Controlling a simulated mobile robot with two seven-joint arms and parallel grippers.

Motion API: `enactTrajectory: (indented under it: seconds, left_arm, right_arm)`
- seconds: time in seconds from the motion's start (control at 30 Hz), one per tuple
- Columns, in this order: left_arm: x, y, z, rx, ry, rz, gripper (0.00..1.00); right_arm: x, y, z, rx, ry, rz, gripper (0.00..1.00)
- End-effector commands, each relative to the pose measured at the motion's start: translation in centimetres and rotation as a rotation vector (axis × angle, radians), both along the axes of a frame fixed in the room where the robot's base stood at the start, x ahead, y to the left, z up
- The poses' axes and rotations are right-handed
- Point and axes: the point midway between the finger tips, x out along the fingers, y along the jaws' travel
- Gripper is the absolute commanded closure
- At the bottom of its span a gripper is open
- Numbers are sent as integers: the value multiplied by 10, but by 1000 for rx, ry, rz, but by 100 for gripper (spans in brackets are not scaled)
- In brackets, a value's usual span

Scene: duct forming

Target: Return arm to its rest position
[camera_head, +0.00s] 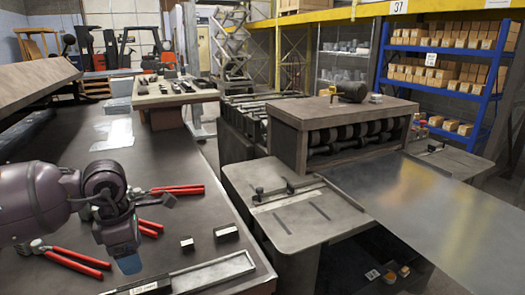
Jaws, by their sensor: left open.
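My left arm comes in from the left over the dark workbench (215,225). Its wrist is dark purple-grey and bends downward. My left gripper (128,262) points down at the bench top and is open, with nothing seen between its fingers. A red-handled tool (180,189) lies just behind and to the right of it. Another red-handled tool (75,260) lies to its left, and a third red handle (150,227) shows beside the wrist, partly hidden by it. My right gripper is not in view.
To the right stands a roller forming machine (290,130) with a flat plate (290,205) and a large metal sheet (430,215). Blue shelving (385,70) holds boxes behind.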

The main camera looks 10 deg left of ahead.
Motion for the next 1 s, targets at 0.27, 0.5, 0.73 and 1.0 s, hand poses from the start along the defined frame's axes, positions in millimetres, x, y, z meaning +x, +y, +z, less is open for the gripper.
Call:
enactTrajectory:
  seconds: [0.27,0.5,0.73,1.0]
  left_arm:
    - [-36,-117,-30,-570,65,40,32]
    - [-57,-194,-6,-1121,141,259,32]
    - [-53,-213,28,-1583,214,623,32]
    - [-33,-176,36,-1982,279,1232,32]
  right_arm:
    - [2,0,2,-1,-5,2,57]
    - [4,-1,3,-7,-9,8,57]
    - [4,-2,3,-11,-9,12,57]
    - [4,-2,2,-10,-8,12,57]
